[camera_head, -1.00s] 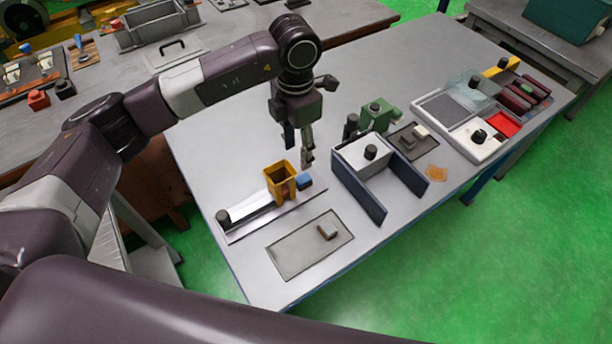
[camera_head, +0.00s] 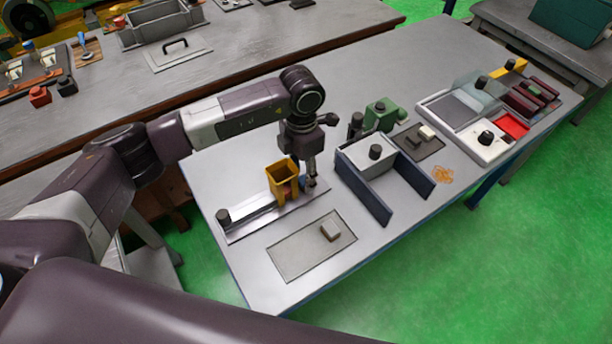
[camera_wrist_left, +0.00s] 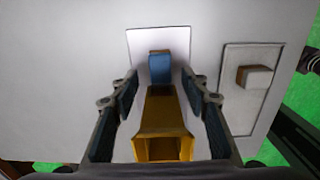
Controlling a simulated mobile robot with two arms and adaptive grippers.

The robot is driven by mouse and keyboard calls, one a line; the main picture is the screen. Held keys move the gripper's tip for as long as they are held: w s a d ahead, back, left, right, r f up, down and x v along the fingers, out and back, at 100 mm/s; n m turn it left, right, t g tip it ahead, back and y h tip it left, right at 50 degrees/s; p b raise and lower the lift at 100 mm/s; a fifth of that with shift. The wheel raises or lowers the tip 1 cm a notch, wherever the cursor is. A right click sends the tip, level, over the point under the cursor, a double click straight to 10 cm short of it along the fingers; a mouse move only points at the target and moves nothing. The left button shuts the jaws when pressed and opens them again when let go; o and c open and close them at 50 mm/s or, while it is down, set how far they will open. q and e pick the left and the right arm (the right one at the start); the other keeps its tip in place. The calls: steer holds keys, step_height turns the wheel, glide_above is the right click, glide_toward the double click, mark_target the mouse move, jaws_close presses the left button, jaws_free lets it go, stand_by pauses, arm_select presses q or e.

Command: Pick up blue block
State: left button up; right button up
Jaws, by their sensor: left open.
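The blue block (camera_wrist_left: 160,68) sits on the pale strip of the slide fixture (camera_head: 250,219), just beyond the yellow hopper (camera_head: 281,178). The yellow hopper also shows in the left wrist view (camera_wrist_left: 161,125). My left gripper (camera_wrist_left: 160,82) is open, pointing down, with one finger on each side of the hopper and the block between or just beyond the fingertips. The wrist view does not show finger contact with the block. In the head view the left gripper (camera_head: 308,182) is low beside the hopper and mostly hides the block. My right gripper is not in view.
A grey recessed plate (camera_head: 290,258) with a small block (camera_head: 331,231) lies in front of the fixture. A blue-walled holder (camera_head: 376,196) and a green device (camera_head: 381,112) stand to the right. The table's left back area is clear.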

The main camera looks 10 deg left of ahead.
arm_select(q)
steer(key=shift+f, duration=0.9)
steer(key=shift+c, duration=0.3)
jaws_close()
steer(key=shift+r, duration=0.1)
